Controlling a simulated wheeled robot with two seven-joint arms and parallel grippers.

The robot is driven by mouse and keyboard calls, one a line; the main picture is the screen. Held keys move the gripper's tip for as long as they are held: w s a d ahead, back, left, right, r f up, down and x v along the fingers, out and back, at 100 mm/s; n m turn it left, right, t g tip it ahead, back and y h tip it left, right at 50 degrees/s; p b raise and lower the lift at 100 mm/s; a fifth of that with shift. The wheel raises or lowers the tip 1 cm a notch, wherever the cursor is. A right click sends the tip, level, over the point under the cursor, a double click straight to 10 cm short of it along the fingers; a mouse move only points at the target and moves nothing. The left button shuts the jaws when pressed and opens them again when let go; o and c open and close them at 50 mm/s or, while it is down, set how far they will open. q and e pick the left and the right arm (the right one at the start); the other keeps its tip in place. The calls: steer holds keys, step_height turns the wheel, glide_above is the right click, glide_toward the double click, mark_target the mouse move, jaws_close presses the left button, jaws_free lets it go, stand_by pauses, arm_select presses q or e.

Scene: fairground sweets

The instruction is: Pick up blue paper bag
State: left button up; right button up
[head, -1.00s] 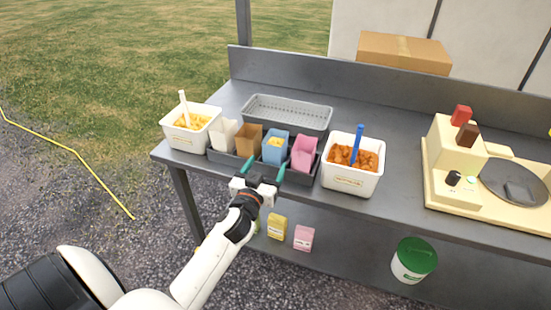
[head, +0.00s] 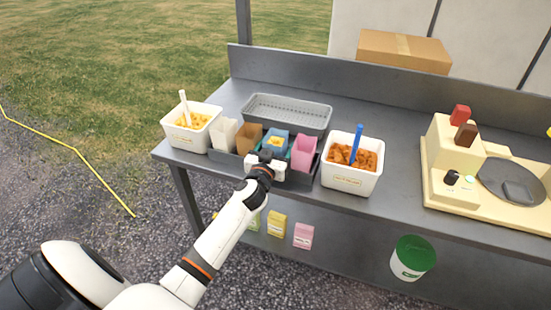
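The blue paper bag (head: 275,140) stands upright in a dark rack on the table, between a brown bag and a pink bag. Something yellow shows in its open top. My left gripper (head: 270,155) is at the front of the blue bag and hides its lower part. My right gripper is not in the head view.
The white bag (head: 223,134), brown bag (head: 247,139) and pink bag (head: 304,152) share the rack (head: 300,178). White tubs stand left (head: 185,138) and right (head: 349,182). A grey tray (head: 287,113) lies behind. A cream machine (head: 455,190) stands at right.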

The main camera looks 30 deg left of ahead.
arm_select(q)
steer(key=c, duration=0.9)
steer(key=shift+c, duration=0.2)
